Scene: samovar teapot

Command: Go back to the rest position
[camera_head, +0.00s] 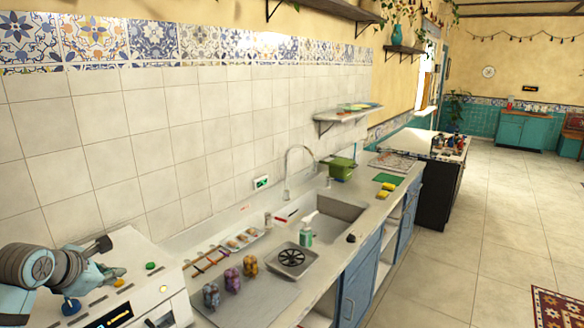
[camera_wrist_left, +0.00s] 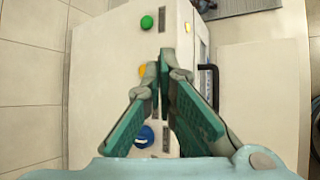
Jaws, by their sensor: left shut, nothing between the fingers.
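My left gripper (camera_head: 112,275) is at the lower left of the head view, above the top of a white appliance (camera_head: 140,247). In the left wrist view, the green fingers of my left gripper (camera_wrist_left: 164,55) come together at their tips, with nothing between them. My right gripper is not in view.
Three patterned jars (camera_head: 232,280) stand on the counter right of the appliance. A tiled wall (camera_head: 150,130) rises behind. The floor (camera_head: 480,230) at right is clear.

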